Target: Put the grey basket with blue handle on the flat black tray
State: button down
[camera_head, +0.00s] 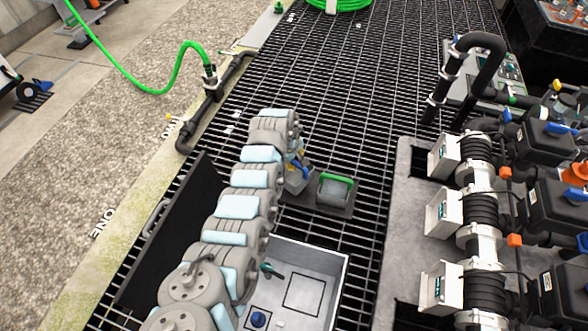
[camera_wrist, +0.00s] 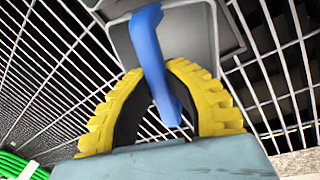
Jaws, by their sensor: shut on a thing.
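My gripper (camera_wrist: 160,88), with yellow padded fingers, is shut on the blue handle (camera_wrist: 150,45) of the grey basket (camera_wrist: 212,28) in the wrist view. In the head view the grey basket (camera_head: 297,183) hangs at the end of my arm, partly hidden by it. It is at the left side of the flat black tray (camera_head: 328,207). I cannot tell whether the basket touches the tray. A grey basket with a green handle (camera_head: 336,187) stands on the right part of the tray.
A white tote (camera_head: 340,275) with small items lies in front of the tray. A manifold of black valves and pipes (camera_head: 480,210) stands at the right. A black panel (camera_head: 165,235) lies left of my arm. The grating (camera_head: 320,95) behind the tray is clear.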

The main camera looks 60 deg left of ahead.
aim_at(296, 174)
jog(key=shift+w+a+f, duration=0.15)
jog(key=shift+a+f, duration=0.05)
jog(key=shift+f, duration=0.1)
jog(key=shift+f+b, duration=0.1)
jog(key=shift+b, duration=0.2)
jog(key=shift+a+f, duration=0.1)
jog(key=shift+f, duration=0.05)
jog(key=shift+s+b+x, duration=0.15)
jog(key=shift+b+x, duration=0.4)
jog(key=shift+x, duration=0.2)
jog(key=shift+s+b+x, duration=0.15)
jog(key=shift+b+x, duration=0.35)
jog(key=shift+x, duration=0.2)
jog(key=shift+w+f, duration=0.1)
jog(key=shift+f, duration=0.1)
jog(key=c, duration=1.2)
grip_release()
jog(key=shift+o, duration=0.2)
